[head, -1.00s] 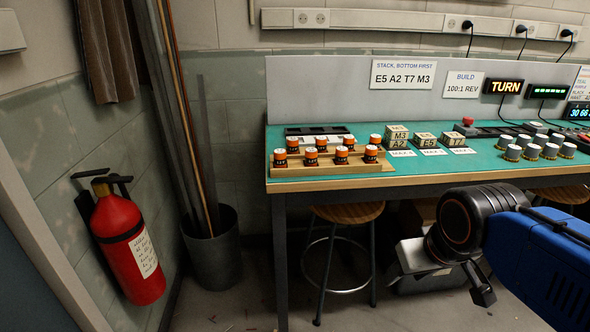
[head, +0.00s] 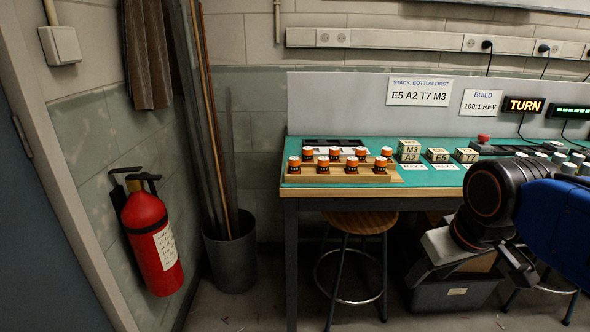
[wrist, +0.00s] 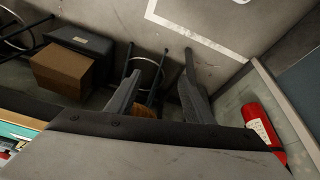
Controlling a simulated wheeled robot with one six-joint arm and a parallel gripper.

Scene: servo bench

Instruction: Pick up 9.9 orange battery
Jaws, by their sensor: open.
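Several orange-and-black batteries (head: 351,165) stand upright in two rows on a stepped wooden rack (head: 340,177) at the left end of the green bench. Their labels are too small to read, so I cannot tell which one is 9.9. My gripper (wrist: 160,65) is open and empty in the wrist view, its two dark fingers spread above the floor and stool area. In the head view my arm is at the right, in front of the bench and well apart from the batteries. No battery shows in the wrist view.
Behind the rack lies a dark tray (head: 334,142). Lettered blocks (head: 410,151) stand right of the rack. A stool (head: 362,223) and a grey bin (head: 455,294) are by the bench.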

